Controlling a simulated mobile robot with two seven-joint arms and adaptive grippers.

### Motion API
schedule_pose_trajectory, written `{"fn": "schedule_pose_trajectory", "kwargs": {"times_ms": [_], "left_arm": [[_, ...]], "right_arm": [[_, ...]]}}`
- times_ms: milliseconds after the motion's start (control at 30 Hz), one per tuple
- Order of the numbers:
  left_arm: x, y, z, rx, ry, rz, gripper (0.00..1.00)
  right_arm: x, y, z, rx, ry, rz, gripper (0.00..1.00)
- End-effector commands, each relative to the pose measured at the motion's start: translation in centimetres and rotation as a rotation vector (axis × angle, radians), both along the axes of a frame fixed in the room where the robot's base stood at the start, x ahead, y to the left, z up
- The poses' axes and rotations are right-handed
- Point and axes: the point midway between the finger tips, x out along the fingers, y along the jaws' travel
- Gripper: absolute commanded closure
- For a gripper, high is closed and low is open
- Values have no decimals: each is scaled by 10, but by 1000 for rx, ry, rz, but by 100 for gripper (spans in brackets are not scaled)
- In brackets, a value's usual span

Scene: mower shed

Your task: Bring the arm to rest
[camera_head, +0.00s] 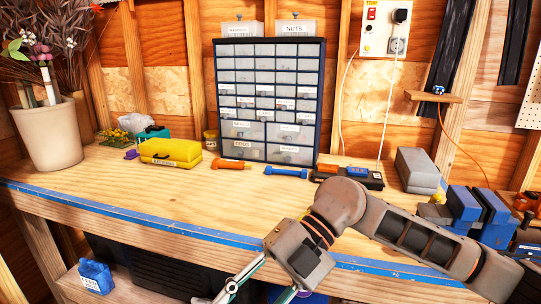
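My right arm comes in from the right and reaches across the front of the workbench (170,208). Its gripper (262,283) hangs over the bench's blue front edge at the bottom of the view and points down and left. Its two finger linkages stand apart, but the fingertips are cut off or unclear at the bottom edge. I see nothing held between the visible parts. My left arm and gripper are not in view.
A drawer cabinet (268,98) stands at the back. A yellow case (170,151), an orange screwdriver (232,164), a blue tool (286,172), a grey block (418,168) and a blue vise (478,212) line the bench. A planter (50,134) stands left. The bench's left front is clear.

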Motion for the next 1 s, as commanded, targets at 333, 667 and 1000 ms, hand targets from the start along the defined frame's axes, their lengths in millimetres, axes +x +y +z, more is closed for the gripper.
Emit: {"fn": "schedule_pose_trajectory", "kwargs": {"times_ms": [333,667,1000], "left_arm": [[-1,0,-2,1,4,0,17],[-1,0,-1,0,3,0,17],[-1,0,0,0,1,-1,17]], "right_arm": [[4,46,53,684,269,-236,64],[99,-7,23,1036,483,-843,64],[142,-121,-155,920,654,-1608,64]]}}
